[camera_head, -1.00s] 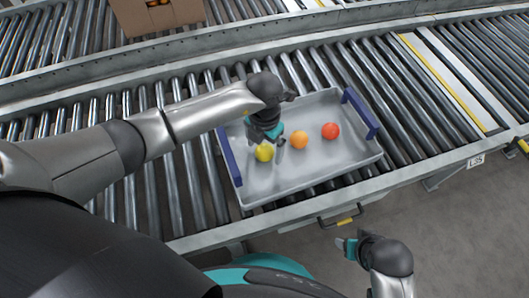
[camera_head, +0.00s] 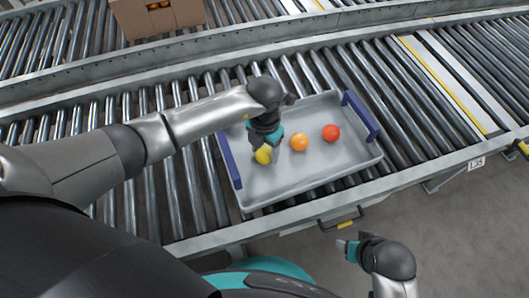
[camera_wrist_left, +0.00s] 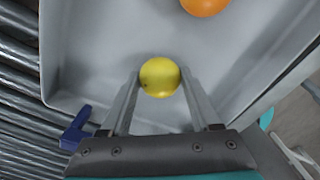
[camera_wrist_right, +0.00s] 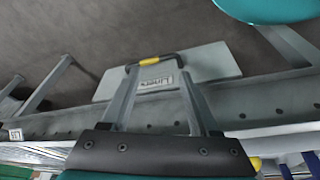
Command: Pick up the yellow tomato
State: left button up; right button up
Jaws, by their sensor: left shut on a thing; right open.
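The yellow tomato (camera_head: 262,155) is in the grey tray (camera_head: 310,180), near its left side. My left gripper (camera_wrist_left: 160,82) is shut on it, with one finger on each side of the tomato, as the left wrist view shows the yellow tomato (camera_wrist_left: 160,77) between the fingertips. In the head view the gripper partly hides the tomato. I cannot tell whether the tomato touches the tray floor. My right gripper (camera_head: 347,247) is open and empty, outside the tray in front of the conveyor; its fingers also show in the right wrist view (camera_wrist_right: 156,75).
An orange tomato (camera_head: 299,142) and a red tomato (camera_head: 331,132) lie to the right in the same tray. The tray has blue end handles (camera_head: 360,113) and stands on a roller conveyor (camera_head: 190,190). A cardboard box (camera_head: 157,18) stands on the conveyor behind.

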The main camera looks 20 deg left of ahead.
pick_arm(q)
jog(key=shift+r, duration=0.1)
jog(key=shift+r, duration=0.15)
notch_tip(320, 180, up, 10)
jog(key=p, duration=0.4)
notch_tip(320, 180, up, 8)
jog(key=f+p, duration=0.1)
jog(key=p, duration=0.2)
send_over(265, 150)
jog(key=shift+r+p, duration=0.3)
jog(key=shift+r, duration=0.95)
pick_arm(e)
jog(key=s+d+f+g, duration=0.1)
jog(key=s+d+f, duration=0.4)
jog(key=s+f, duration=0.3)
jog(key=shift+s+f+h, duration=0.3)
jog(key=shift+f+h, duration=0.1)
jog(key=shift+f, duration=1.9)
